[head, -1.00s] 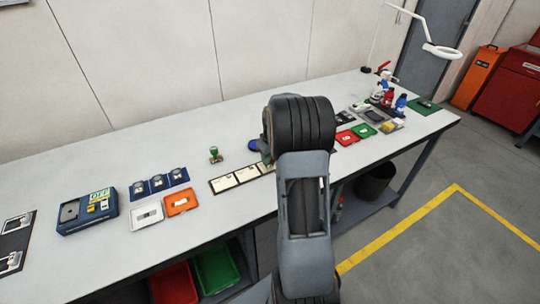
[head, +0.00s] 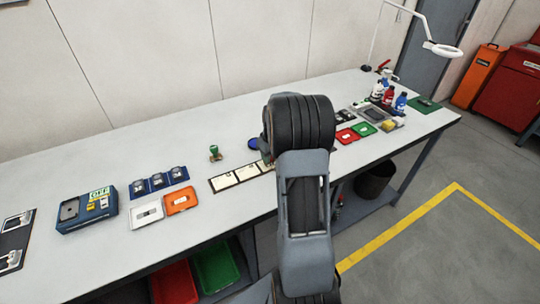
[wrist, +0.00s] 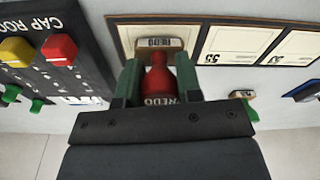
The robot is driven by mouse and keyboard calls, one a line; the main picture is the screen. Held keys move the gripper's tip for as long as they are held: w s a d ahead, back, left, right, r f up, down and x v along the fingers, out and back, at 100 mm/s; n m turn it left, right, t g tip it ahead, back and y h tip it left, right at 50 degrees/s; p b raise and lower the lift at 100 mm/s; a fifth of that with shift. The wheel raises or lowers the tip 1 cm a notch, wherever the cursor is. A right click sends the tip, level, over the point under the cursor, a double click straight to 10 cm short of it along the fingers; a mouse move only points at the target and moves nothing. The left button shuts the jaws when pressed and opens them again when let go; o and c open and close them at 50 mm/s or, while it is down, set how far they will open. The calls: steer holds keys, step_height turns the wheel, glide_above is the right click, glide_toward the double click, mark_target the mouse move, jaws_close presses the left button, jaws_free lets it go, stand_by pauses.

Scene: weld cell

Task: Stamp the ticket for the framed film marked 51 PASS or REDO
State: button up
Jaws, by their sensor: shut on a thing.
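My gripper (wrist: 159,92) is shut on a red-handled stamp (wrist: 158,75) marked REDO. In the wrist view the stamp's base lies over the leftmost ticket of a dark-framed row. I cannot tell whether it touches the paper. Two other tickets, the nearer one (wrist: 228,43) and the far one (wrist: 298,47), look blank of stamp marks; their numbers are hard to read. A green stamp (head: 214,153) stands upright behind the ticket row (head: 238,178) in the head view, where my arm hides my gripper. The film marked 51 cannot be made out.
A dark board (wrist: 55,50) with red and yellow knobs lies close left of my gripper in the wrist view. An orange tray (head: 181,200), a white tray (head: 146,214) and a blue box (head: 86,211) stand left on the bench. Bottles (head: 388,97) stand at the right.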

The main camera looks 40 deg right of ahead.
steer(key=shift+f+b, duration=0.35)
steer(key=shift+f, duration=0.15)
stand_by(1.2)
steer(key=shift+r, duration=0.1)
steer(key=shift+r+p, duration=2.4)
steer(key=shift+r, duration=1.1)
